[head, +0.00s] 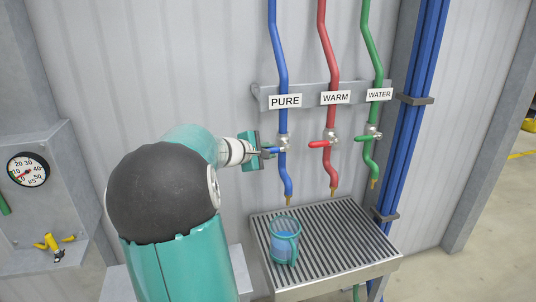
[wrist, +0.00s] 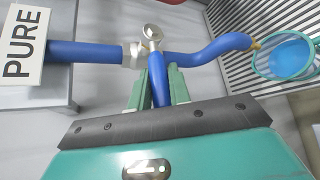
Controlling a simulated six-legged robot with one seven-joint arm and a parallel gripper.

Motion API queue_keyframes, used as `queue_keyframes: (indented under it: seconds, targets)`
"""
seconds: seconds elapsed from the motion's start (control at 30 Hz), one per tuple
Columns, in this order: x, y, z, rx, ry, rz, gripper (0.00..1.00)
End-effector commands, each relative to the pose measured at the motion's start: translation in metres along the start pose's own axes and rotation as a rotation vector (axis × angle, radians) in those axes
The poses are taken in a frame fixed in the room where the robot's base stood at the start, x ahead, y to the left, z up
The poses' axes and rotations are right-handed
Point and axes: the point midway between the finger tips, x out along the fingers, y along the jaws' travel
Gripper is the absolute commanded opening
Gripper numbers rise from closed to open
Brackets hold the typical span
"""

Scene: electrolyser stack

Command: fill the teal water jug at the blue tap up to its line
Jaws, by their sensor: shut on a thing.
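The teal water jug (head: 285,243) stands upright on the drip tray, below the blue tap's spout (head: 288,193). It is see-through and holds blue water; I cannot make out its fill line clearly. The jug (wrist: 285,58) also shows at the upper right in the wrist view, by the spout end. My gripper (head: 264,151) is shut on the blue tap's lever (wrist: 158,88), which points out sideways from the blue pipe (wrist: 85,54). No stream from the spout can be made out.
A sign reading PURE (head: 285,101) marks the blue pipe. The red WARM tap (head: 328,143) and green WATER tap (head: 372,136) stand close to its right. The slatted drip tray (head: 345,235) is bare right of the jug. A gauge panel (head: 45,190) is at far left.

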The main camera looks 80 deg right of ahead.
Motion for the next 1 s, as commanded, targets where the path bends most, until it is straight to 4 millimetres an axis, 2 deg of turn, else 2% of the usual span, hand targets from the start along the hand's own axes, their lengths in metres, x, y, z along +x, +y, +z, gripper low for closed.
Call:
queue_keyframes:
  seconds: [0.3,0.33,0.4,0.43,0.77,0.87,1.0]
  targets:
    - [-0.001,0.001,0.001,0.009,0.005,-0.004,0.00]
    - [-0.001,0.001,0.001,0.009,0.005,-0.004,0.23]
    - [-0.001,0.001,0.001,0.009,0.005,-0.003,0.37]
    - [-0.001,0.001,0.001,0.009,0.005,-0.003,0.41]
    - [-0.003,0.001,0.000,0.007,0.005,-0.003,0.41]
    - [-0.012,0.002,0.000,0.007,0.006,-0.002,0.41]
    - [-0.036,0.002,0.000,0.008,0.009,-0.002,0.41]
